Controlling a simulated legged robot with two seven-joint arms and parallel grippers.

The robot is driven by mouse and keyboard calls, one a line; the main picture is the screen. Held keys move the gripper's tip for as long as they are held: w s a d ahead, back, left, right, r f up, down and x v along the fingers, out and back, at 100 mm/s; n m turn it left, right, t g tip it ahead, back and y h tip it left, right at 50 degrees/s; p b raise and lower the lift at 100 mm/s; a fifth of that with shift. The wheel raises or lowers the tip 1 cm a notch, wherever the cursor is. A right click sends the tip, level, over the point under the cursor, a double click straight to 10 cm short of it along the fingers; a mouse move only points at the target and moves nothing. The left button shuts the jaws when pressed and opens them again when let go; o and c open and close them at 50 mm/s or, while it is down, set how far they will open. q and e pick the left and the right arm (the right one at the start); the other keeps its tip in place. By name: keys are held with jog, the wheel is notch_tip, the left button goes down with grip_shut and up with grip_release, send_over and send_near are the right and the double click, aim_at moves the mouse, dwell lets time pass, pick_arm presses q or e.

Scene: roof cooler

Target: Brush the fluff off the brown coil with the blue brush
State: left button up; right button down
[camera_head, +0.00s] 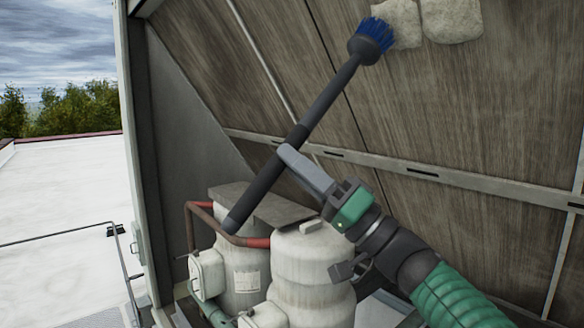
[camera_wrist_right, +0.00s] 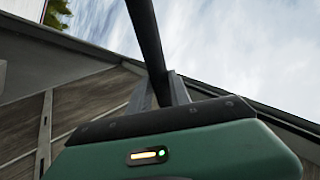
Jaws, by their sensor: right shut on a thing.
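My right gripper (camera_head: 289,155) is shut on the dark handle of the blue brush (camera_head: 373,37). The handle slants from lower left to upper right, and the blue bristles are at its top end. The bristles are beside a patch of pale fluff (camera_head: 402,22) and appear to touch its left edge. A second fluff patch (camera_head: 452,18) lies just to the right. Both patches are on the slanted brown coil (camera_head: 430,120). In the right wrist view the brush handle (camera_wrist_right: 147,35) runs up between the fingers (camera_wrist_right: 163,92). My left gripper is not in view.
Two pale compressor tanks (camera_head: 312,265) with red-brown pipes (camera_head: 205,215) stand below the handle. A grey metal rail (camera_head: 440,175) crosses the coil. A grey side panel (camera_head: 185,120) bounds the left. White roof and a thin railing (camera_head: 60,238) lie outside.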

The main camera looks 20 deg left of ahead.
jog(key=shift+w+d+r, duration=0.4)
jog(key=shift+w+r, duration=0.1)
jog(key=shift+w, duration=0.05)
dwell(0.4)
jog(key=shift+d, duration=0.1)
jog(key=shift+s+d+b, duration=0.55)
jog(key=shift+d+b, duration=0.05)
jog(key=shift+b, duration=0.05)
jog(key=s+d+b, duration=0.2)
jog(key=s+d, duration=0.2)
jog(key=d, duration=0.2)
jog(key=shift+s+r+b, duration=0.15)
jog(key=shift+s+b, duration=0.15)
jog(key=shift+b, duration=0.1)
jog(key=shift+d, duration=0.2)
